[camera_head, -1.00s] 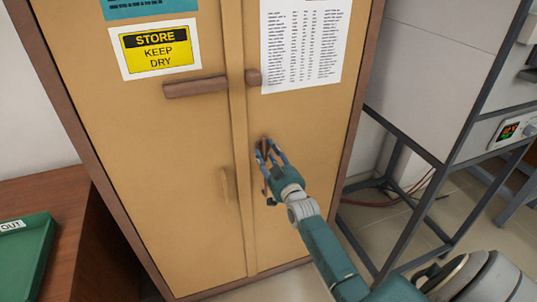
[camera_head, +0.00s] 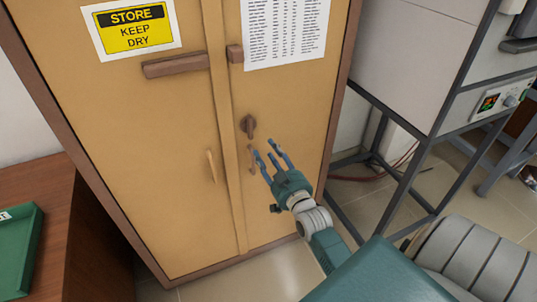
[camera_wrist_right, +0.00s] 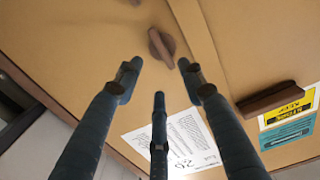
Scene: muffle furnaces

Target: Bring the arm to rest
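My right gripper (camera_head: 268,159) is in front of the right door of a tan cabinet (camera_head: 185,120). Its blue fingers are spread open with nothing between them. A dark brown turn knob (camera_head: 249,125) on that door is just beyond and above the fingertips, apart from them. In the right wrist view the knob (camera_wrist_right: 161,47) shows ahead of the open fingers (camera_wrist_right: 158,75). Both cabinet doors look shut. My left gripper is not in view.
A brown latch bar (camera_head: 175,64) and a door handle (camera_head: 211,166) stick out from the left door. A grey metal frame (camera_head: 400,180) stands at the right. A green tray (camera_head: 20,250) lies on a brown table (camera_head: 85,240) at the left. Floor is free before the cabinet.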

